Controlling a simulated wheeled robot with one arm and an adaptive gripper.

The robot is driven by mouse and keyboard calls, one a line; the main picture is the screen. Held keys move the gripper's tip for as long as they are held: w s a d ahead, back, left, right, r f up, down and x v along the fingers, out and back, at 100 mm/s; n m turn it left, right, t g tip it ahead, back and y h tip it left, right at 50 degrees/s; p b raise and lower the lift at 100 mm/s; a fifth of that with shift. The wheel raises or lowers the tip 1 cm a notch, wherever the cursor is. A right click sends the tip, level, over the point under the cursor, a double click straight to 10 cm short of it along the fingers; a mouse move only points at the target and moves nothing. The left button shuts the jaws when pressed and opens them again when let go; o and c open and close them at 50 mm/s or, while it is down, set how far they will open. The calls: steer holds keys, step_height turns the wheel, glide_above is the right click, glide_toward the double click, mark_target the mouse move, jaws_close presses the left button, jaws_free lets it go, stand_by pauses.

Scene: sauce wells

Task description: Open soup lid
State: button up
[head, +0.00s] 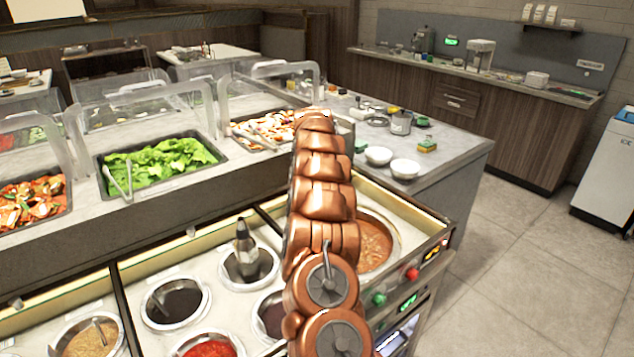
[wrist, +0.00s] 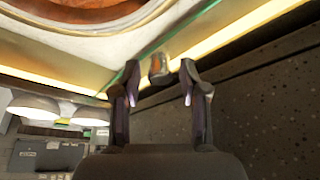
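The soup well (head: 394,236) is a round, pale-rimmed well at the right end of the counter. Orange-brown soup (head: 373,246) shows in it; my copper arm hides its left part. I cannot make out a separate lid or tell whether a clear one covers it. In the wrist view the well's rim (wrist: 82,46) curves across the top left. My gripper (wrist: 159,78) is open, its fingers apart, to the side of the well near the yellow-lit edge. A small grey and orange knob-like thing (wrist: 158,70) shows between the fingertips; contact is not clear. The gripper is hidden in the head view.
Sauce wells (head: 178,302) lie left of my arm, one with a dark bottle (head: 246,250). Behind are a lettuce tray (head: 160,165) and clear guards (head: 215,95). White bowls (head: 404,169) stand on the side counter. A red knob (head: 412,273) is on the front panel.

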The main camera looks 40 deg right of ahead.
steer(key=shift+o, duration=0.2)
steer(key=v, duration=1.2)
stand_by(0.5)
steer(key=s+a+r+n+y, duration=0.15)
steer(key=s+a, duration=0.25)
steer(key=a, duration=0.6)
steer(key=s+a+r+n+g+y, duration=0.1)
steer(key=s+a+n, duration=0.25)
steer(key=a, duration=0.65)
steer(key=s+a+r+n+y, duration=0.1)
steer(key=s+a, duration=0.4)
steer(key=a, duration=0.5)
steer(key=s+a+f+n+g, duration=0.1)
steer(key=s+a, duration=0.3)
steer(key=s, duration=0.6)
steer(key=s+a+f+n+g, duration=0.1)
steer(key=s+a+f, duration=0.3)
steer(key=s, duration=0.7)
steer(key=s+a+f+n+g, duration=0.1)
steer(key=s+a+f, duration=0.2)
steer(key=s, duration=0.8)
steer(key=shift+a+n+g, duration=0.4)
steer(key=shift+a, duration=0.25)
